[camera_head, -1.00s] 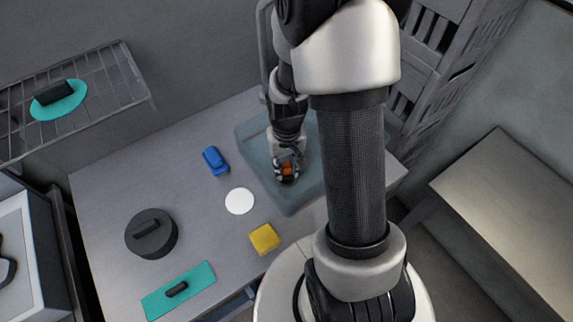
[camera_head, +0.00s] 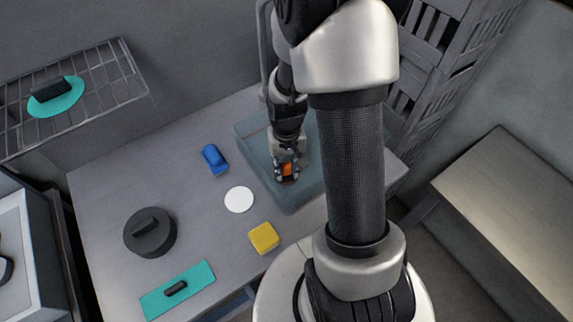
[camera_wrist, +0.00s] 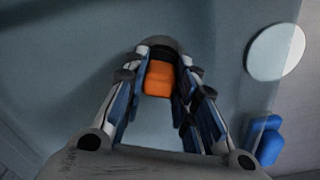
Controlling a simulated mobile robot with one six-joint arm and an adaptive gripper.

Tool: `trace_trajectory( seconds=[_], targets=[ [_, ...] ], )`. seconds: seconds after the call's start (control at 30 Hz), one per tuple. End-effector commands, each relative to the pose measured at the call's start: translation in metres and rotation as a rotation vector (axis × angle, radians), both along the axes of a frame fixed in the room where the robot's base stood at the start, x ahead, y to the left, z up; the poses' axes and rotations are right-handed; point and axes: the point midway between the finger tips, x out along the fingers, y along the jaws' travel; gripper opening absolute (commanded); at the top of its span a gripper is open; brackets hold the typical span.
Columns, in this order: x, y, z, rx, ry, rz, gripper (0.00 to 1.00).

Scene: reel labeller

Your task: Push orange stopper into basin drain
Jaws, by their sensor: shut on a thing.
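The orange stopper (camera_head: 287,169) is between the fingers of my gripper (camera_head: 287,176), over the blue-grey basin (camera_head: 258,151). In the wrist view the orange stopper (camera_wrist: 159,78) sits between the fingertips of my gripper (camera_wrist: 160,72), which is shut on it. A dark rounded shape shows just beyond the stopper there; I cannot tell whether it is the drain or the stopper's lower part. The drain is not clearly visible, and I cannot tell whether the stopper touches it. My arm covers part of the basin's right side.
On the counter left of the basin are a blue object (camera_head: 215,159), a white disc (camera_head: 239,199), a yellow block (camera_head: 264,238), a dark lidded pot (camera_head: 150,232) and a teal board (camera_head: 178,290). A wire rack (camera_head: 104,92) hangs at upper left. A faucet pipe (camera_head: 263,50) rises behind the basin.

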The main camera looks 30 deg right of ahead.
Motion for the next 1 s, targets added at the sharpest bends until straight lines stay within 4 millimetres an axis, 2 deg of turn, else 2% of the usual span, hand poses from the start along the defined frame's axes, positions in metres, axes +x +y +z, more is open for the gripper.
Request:
trace_trajectory(
  seconds=[0.17, 0.2, 0.3, 0.67, 1.0],
  targets=[
    [0.000, 0.000, -0.004, 0.000, 0.000, 0.000, 0.02],
    [0.000, 0.000, -0.004, 0.000, 0.000, 0.000, 0.29],
    [0.000, 0.000, -0.003, 0.000, 0.000, 0.000, 0.35],
    [0.000, 0.000, -0.001, 0.000, 0.000, 0.000, 0.35],
    [0.000, 0.000, 0.025, -0.001, -0.002, 0.000, 0.35]
  ],
)
